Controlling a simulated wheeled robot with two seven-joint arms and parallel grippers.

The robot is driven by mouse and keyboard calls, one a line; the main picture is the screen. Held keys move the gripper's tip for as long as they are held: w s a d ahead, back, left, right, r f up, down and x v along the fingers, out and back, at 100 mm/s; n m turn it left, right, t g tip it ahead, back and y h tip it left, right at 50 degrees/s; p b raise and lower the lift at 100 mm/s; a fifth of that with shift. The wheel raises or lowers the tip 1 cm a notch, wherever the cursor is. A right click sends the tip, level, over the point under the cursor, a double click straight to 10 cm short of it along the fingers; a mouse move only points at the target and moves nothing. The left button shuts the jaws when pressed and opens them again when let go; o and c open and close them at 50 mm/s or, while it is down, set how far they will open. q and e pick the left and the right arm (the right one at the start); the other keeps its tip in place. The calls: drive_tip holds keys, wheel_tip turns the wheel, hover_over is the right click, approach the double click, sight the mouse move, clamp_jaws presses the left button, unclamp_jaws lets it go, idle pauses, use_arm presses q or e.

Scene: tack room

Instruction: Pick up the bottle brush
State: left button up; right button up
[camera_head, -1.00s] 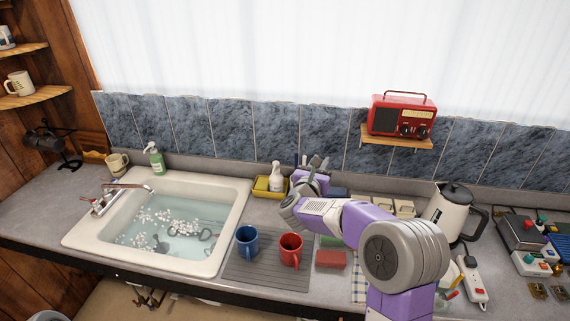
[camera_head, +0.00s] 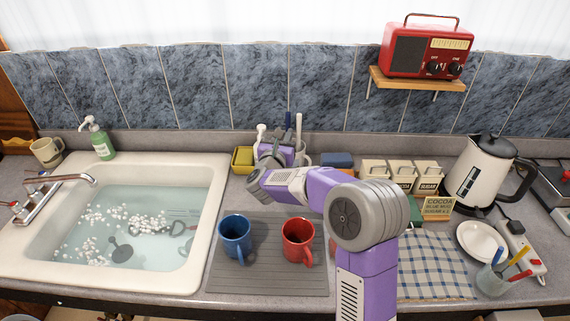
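My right gripper (camera_head: 273,152) is at the back of the counter, right of the sink, reaching toward the backsplash. My own wrist covers much of it, and I cannot tell whether its fingers are open or shut. Just right of it, a grey pot (camera_head: 302,159) holds upright handles, one of them dark blue (camera_head: 298,126). I cannot make out for sure which item is the bottle brush; its head may be hidden by the pot or my gripper. My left gripper is not in view.
The sink (camera_head: 212,190) holds water, foam and a dark utensil (camera_head: 122,252). A blue mug (camera_head: 235,238) and a red mug (camera_head: 297,240) stand on the grey mat (camera_head: 265,280) before my arm. Canisters (camera_head: 400,175) and a kettle (camera_head: 478,175) stand right. A radio (camera_head: 420,50) sits on a shelf above.

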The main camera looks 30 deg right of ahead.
sight(287, 129)
drive_tip(key=w+d, duration=0.1)
drive_tip(key=w, duration=0.1)
drive_tip(key=w+d+f, duration=0.1)
drive_tip(key=w+d, duration=0.1)
drive_tip(key=w+d+f+b, duration=0.1)
drive_tip(key=d, duration=0.1)
drive_tip(key=shift+w+f, duration=0.2)
drive_tip(key=shift+w, duration=0.2)
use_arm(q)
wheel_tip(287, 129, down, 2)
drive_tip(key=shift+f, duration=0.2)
use_arm(e)
clamp_jaws()
